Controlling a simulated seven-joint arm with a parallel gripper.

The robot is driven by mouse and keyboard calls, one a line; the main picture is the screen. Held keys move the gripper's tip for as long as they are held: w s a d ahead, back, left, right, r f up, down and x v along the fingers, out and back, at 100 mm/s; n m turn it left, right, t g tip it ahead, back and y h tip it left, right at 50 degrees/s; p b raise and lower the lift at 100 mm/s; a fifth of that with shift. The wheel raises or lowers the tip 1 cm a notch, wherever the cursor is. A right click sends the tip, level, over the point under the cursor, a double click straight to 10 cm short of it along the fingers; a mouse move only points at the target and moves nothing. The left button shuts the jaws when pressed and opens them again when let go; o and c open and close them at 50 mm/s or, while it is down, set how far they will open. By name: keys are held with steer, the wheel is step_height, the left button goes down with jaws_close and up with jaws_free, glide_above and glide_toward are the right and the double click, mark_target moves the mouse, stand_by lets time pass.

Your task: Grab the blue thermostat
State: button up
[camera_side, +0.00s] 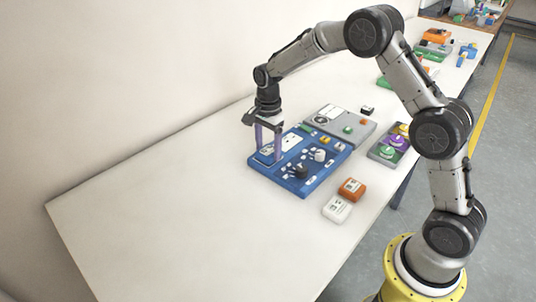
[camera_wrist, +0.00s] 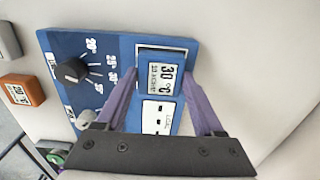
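The blue thermostat (camera_wrist: 165,54), a small block with a 30 °C display, sits in a white-outlined place on the blue panel (camera_wrist: 112,52) in the wrist view. In the side view the panel (camera_side: 327,165) lies flat on the table, and the thermostat is too small and covered to make out clearly. My gripper (camera_wrist: 159,74) is open, with its purple fingers on either side of the thermostat. In the side view my gripper (camera_side: 267,156) points down at the panel's left end. I cannot tell whether the fingers touch the thermostat.
The panel carries a black knob (camera_wrist: 71,71) and a white knob (camera_side: 319,155). An orange block (camera_side: 352,188) and a white block (camera_side: 336,209) lie in front. A grey panel (camera_side: 345,118) lies behind. The table's left part (camera_side: 170,215) is clear.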

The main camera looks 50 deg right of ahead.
jaws_close()
steer(key=shift+r, duration=0.1)
